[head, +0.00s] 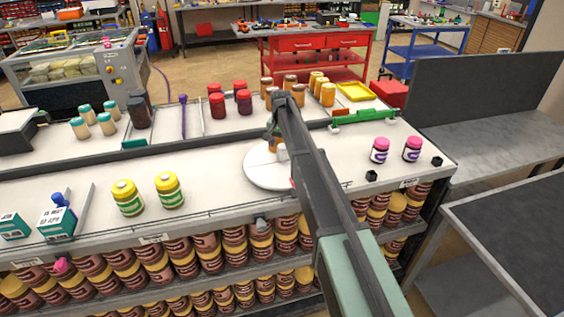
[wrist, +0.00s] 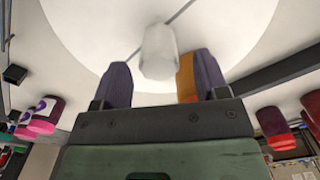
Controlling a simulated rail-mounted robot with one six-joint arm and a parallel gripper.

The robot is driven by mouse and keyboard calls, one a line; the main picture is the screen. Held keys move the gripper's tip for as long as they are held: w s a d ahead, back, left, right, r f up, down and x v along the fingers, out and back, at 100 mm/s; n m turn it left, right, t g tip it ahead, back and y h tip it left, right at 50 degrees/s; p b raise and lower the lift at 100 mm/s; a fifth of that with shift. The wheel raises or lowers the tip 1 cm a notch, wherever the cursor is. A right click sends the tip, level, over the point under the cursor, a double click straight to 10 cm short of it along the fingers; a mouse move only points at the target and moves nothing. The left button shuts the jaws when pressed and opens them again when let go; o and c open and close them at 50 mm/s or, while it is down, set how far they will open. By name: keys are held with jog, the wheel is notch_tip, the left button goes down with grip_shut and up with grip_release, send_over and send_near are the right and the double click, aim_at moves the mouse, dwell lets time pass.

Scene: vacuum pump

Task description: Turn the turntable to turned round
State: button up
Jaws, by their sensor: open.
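The turntable is a round white disc (head: 262,174) on the front white counter, left of my arm in the head view. Its pale surface (wrist: 85,35) fills the upper part of the wrist view, with a thin dark line across it. A white faceted peg (wrist: 158,48) stands on it. My gripper (wrist: 161,70) is open, with dark fingers apart on either side of the peg in the picture; contact cannot be told. An orange piece (wrist: 185,80) shows beside the right finger. In the head view my arm partly hides the disc and the gripper (head: 277,145).
Two yellow jars (head: 148,195) stand left of the disc. Two pink-capped jars (head: 395,150) stand to the right, near small black blocks (head: 372,176). Red jars (head: 228,103) and orange-yellow jars (head: 321,90) stand behind on the rear counter. The counter between yellow jars and disc is clear.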

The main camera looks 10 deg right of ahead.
aim_at(282, 155)
notch_tip(282, 155, down, 4)
jog(key=shift+d+f+b, duration=0.1)
jog(key=shift+b, duration=1.05)
grip_shut()
